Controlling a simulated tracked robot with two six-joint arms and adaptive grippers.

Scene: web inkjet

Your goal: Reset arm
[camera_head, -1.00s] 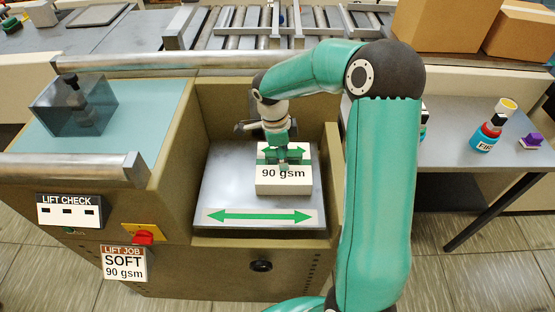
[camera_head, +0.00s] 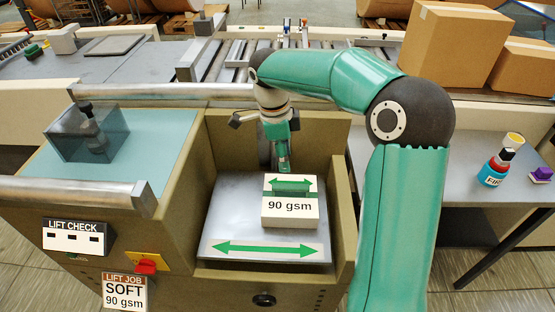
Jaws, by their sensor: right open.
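My right arm reaches in from the right over the machine's recessed bay. My right gripper (camera_head: 284,165) points down, open and empty, just behind and above a white block labelled "90 gsm" (camera_head: 290,212). The block has a green arrow on its top and sits on the grey metal plate (camera_head: 225,222), which bears another green double arrow near its front edge. The gripper looks apart from the block. My left gripper is not in view.
Bay walls (camera_head: 343,215) enclose the plate. At left are a clear box (camera_head: 85,135), a metal bar (camera_head: 75,192) and a red knob (camera_head: 146,267). A side table (camera_head: 470,185) holds a blue-labelled bottle (camera_head: 493,175) and a purple item (camera_head: 541,174). Cardboard boxes (camera_head: 455,45) stand behind.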

